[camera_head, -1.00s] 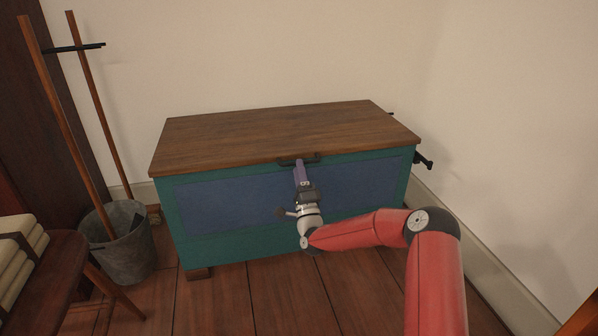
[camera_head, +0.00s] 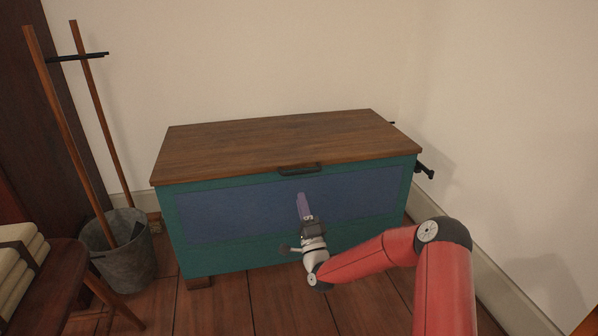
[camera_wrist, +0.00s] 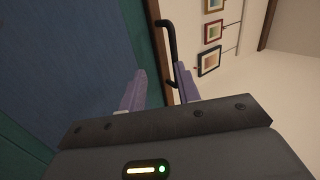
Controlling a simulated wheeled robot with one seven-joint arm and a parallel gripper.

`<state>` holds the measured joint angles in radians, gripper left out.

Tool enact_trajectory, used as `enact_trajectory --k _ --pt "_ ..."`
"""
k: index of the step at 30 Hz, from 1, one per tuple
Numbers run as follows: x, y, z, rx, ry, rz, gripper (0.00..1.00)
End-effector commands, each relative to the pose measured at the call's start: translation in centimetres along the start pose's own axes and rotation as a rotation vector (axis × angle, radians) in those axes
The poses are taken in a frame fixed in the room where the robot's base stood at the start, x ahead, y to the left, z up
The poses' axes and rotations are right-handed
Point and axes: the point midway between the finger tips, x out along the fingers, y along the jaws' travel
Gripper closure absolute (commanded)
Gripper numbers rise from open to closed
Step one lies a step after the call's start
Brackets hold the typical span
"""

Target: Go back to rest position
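My gripper (camera_head: 303,205) is in front of the chest's blue front panel, below the black lid handle (camera_head: 299,170) and apart from it. In the wrist view its two purple fingers (camera_wrist: 160,85) stand apart with nothing between them, and the black handle (camera_wrist: 168,50) shows beyond them. The chest (camera_head: 182,258) is teal with a blue front panel, and its brown wooden lid (camera_head: 285,143) is closed.
A grey metal bucket (camera_head: 125,268) holding wooden poles stands left of the chest. A wooden stool (camera_head: 62,268) with a pale folded stack (camera_head: 22,262) on it is at the lower left. Walls stand behind and right of the chest. Wooden floor (camera_head: 250,305) lies in front.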

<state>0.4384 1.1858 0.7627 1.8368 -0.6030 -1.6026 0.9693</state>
Motion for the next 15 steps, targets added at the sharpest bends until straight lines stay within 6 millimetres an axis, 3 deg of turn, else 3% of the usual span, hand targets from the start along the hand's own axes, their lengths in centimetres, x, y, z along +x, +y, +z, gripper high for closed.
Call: enact_trajectory --k 4,8,11,15 --pt "1.9 -1.6 2.8 -0.179 -0.178 0.125 0.67" --pt "2.3 -2.7 4.6 -0.407 -0.354 0.283 0.67" --pt "1.8 -3.9 4.8 -0.581 -0.464 0.406 0.67" --pt "0.3 -6.5 3.6 -0.812 -0.585 0.577 0.67"
